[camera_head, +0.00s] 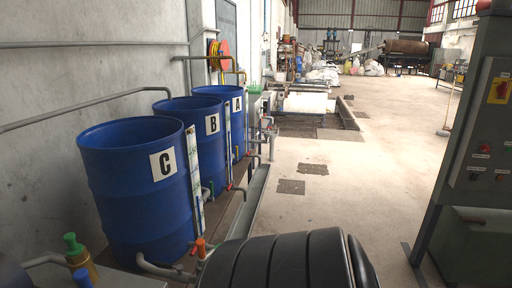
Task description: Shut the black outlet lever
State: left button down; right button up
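I cannot make out a black outlet lever for certain in the head view. Three blue drums stand in a row along the left wall: drum C (143,215) nearest, drum B (196,150) behind it and drum A (227,108) farthest. Grey pipes and small valves run along their feet. An orange-red valve handle (200,246) stands upright by the foot of drum C. A smaller red handle (230,187) is by drum B. Neither of my grippers is in view.
A brass fitting with a green cap (72,243) and a blue cap (81,277) is at lower left. A control cabinet (482,140) stands at right. Concrete floor (350,190) between drums and cabinet is clear. A ribbed black shape, probably mine, fills the bottom middle.

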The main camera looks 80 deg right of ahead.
aim_at(163, 265)
jog(key=z, duration=1.95)
jog(key=i+l+u, duration=0.2)
jog(key=i, duration=0.2)
jog(key=i+l+u, duration=0.2)
jog(key=i+l, duration=0.1)
jog(key=i, duration=0.05)
